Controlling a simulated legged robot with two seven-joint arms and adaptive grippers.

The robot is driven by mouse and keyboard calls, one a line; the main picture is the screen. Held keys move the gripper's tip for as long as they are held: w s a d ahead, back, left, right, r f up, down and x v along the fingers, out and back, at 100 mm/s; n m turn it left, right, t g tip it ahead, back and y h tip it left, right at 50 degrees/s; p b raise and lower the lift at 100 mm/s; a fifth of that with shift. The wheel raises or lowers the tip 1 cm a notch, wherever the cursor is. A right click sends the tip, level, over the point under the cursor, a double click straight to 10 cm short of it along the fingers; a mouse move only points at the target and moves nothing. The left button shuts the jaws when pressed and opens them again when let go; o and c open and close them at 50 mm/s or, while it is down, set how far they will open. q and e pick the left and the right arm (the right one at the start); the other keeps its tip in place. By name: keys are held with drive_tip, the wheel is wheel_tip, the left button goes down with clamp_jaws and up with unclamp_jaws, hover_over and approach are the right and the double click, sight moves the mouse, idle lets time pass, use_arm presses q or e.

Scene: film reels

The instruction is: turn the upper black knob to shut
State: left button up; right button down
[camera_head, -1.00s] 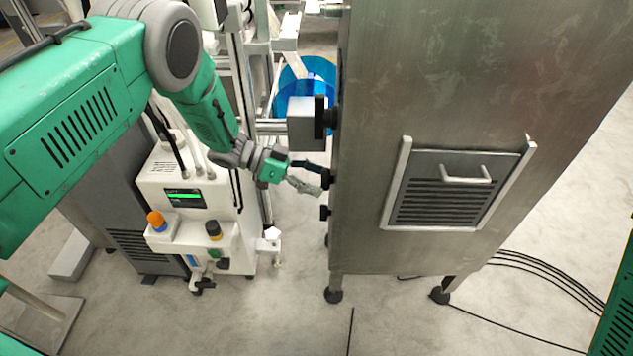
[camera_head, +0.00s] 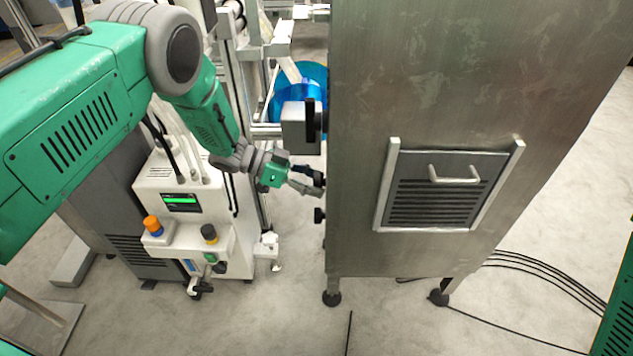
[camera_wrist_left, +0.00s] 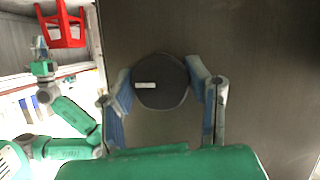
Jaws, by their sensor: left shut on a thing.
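The upper black knob sits on the left side of the steel cabinet (camera_head: 450,90). In the left wrist view the knob (camera_wrist_left: 160,82) is a dark round disc with a small white mark near its left edge. My left gripper (camera_head: 312,181) is shut on the knob, with one blue-padded finger on each side of it in the left wrist view (camera_wrist_left: 163,92). In the head view the fingers partly hide the knob. A lower black knob (camera_head: 319,215) shows just below the gripper. My right gripper is not in view.
A white machine (camera_head: 180,215) with an orange button stands left of the cabinet. A blue reel (camera_head: 298,85) is behind. Black cables (camera_head: 530,275) lie on the floor at right.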

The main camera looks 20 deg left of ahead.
use_arm(q)
drive_tip(key=shift+a, duration=0.15)
drive_tip(key=shift+a+f+m+t+p, duration=0.1)
drive_tip(key=shift+m+t+p, duration=0.6)
drive_tip(key=shift+m+t, duration=1.05)
drive_tip(key=shift+f+m+t+p, duration=0.1)
drive_tip(key=shift+m+t+p, duration=0.7)
drive_tip(key=shift+m, duration=1.8)
drive_tip(key=shift+a+f+m+t+p, duration=0.1)
drive_tip(key=shift+m+t+p, duration=0.5)
drive_tip(key=shift+m+t, duration=1.15)
drive_tip(key=shift+s+d+m+g, duration=0.1)
drive_tip(key=shift+m+g, duration=0.3)
drive_tip(key=shift+m, duration=0.1)
drive_tip(key=o, duration=1.2)
drive_tip(key=shift+c, duration=0.2)
drive_tip(key=shift+r+h, duration=0.15)
drive_tip(key=shift+h, duration=0.25)
